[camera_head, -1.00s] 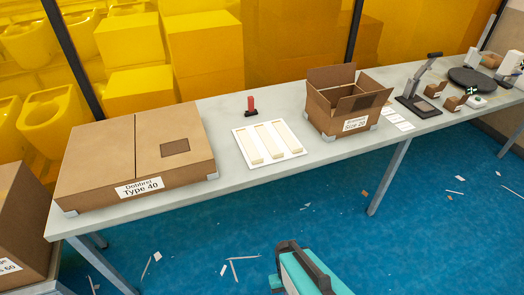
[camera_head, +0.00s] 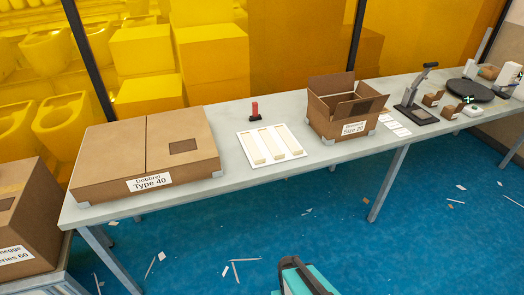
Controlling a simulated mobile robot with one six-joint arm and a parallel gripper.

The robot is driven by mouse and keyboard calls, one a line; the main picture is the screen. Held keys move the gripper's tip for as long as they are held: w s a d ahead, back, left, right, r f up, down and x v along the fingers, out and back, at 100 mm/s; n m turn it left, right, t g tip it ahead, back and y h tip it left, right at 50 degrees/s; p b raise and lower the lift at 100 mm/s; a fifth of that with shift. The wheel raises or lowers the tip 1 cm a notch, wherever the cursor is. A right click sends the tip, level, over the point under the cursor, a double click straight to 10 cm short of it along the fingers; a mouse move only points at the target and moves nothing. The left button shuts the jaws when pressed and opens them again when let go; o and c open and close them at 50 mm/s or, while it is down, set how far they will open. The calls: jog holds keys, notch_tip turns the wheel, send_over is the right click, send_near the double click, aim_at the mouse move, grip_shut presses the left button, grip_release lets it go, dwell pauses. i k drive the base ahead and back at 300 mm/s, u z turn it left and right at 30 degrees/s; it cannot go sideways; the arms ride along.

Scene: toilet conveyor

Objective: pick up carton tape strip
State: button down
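A teal and dark grey part of my own arm shows at the bottom edge, well in front of the table. My gripper's fingertips are not visible, and nothing held can be seen.
A closed carton marked Type 40 (camera_head: 118,160) stands left of the board. An open carton marked Size 20 (camera_head: 328,128) stands right of it. A red-topped stamp-like object (camera_head: 255,109) stands behind. The grey table (camera_head: 225,180) has blue floor (camera_head: 330,225) with scraps before it.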

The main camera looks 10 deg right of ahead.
aim_at(257, 156)
jog(key=u, duration=0.1)
jog(key=i, duration=0.9)
jog(key=z, duration=0.7)
jog(key=k, duration=0.25)
jog(key=z, duration=0.3)
